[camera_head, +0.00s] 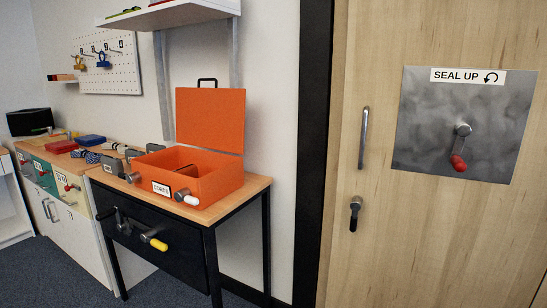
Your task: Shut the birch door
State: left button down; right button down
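The birch door (370,250) fills the right side of the head view, beside a black upright frame (312,150). I cannot tell whether the door is fully shut or slightly ajar. It carries a vertical metal pull bar (364,138) and a dark lever (355,213) below it. A grey metal plate (420,125) on the door is labelled "SEAL UP" with a curved arrow. Its crank (463,130) hangs down and ends in a red knob (459,163). Neither of my grippers is in view.
An open orange box (215,185) labelled "CORDS" stands on a wooden-topped table (255,185). A dark drawer front with a yellow-tipped handle (158,244) is below. Further left are cabinets and a pegboard (108,70). A shelf (170,14) hangs above the box. Carpet (60,272) shows at lower left.

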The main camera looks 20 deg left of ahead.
aim_at(428, 234)
jog(key=u, duration=0.25)
jog(key=i, duration=1.05)
jog(key=z, duration=0.3)
